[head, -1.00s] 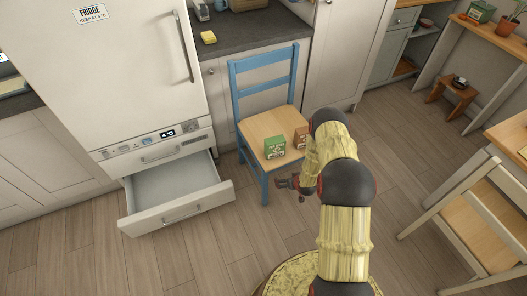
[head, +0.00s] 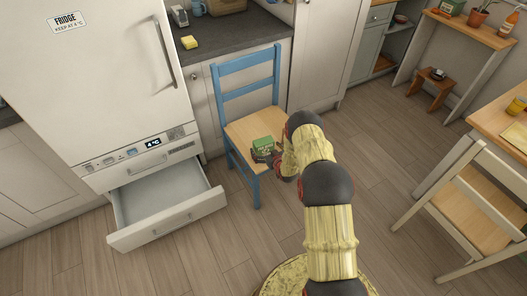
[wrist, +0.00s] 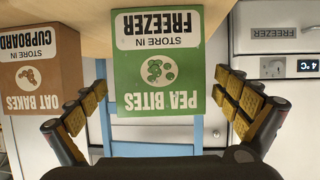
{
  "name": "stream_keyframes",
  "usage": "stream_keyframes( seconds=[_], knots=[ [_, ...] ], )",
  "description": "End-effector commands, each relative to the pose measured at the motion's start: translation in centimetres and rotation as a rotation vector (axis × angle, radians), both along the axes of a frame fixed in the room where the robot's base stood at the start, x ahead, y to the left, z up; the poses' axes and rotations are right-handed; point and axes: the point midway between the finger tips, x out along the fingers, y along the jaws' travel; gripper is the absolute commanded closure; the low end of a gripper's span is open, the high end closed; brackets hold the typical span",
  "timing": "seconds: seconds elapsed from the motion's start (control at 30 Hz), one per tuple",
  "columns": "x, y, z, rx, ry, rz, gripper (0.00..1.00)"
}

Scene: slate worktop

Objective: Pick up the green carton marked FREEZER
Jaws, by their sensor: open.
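The green carton (wrist: 160,65) reads PEA BITES, STORE IN FREEZER; it appears upside down in the wrist view. In the head view the green carton (head: 263,144) stands on the seat of a blue chair (head: 238,131), partly hidden by my gripper. My gripper (wrist: 163,105) is open, its padded fingers to either side of the carton's near end in the wrist view. I cannot tell whether either finger touches it. My gripper also shows at the chair seat in the head view (head: 267,158).
A brown OAT BAKES carton (wrist: 41,70), marked CUPBOARD, stands beside the green one in the wrist view. The fridge (head: 95,75) has an open, empty lower drawer (head: 165,228) left of the chair. A wooden table and chair (head: 475,195) stand at the right. Floor between is clear.

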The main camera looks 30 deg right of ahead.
Motion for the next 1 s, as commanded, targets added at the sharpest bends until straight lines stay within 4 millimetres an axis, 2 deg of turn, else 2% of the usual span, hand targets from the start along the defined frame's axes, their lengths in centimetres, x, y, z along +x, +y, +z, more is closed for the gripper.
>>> stream_keyframes(
  seconds=[0.03,0.13,0.37,1.0],
  knots=[
    [0.7,0.0,-0.7,-0.001,0.0,0.001,0.0],
    [1.7,0.0,-1.0,-0.001,0.0,0.001,0.0],
    [1.9,-0.1,-0.9,0.0,0.001,0.0,0.0],
    [1.9,-0.1,-0.9,0.0,0.001,0.0,0.36]
  ],
)
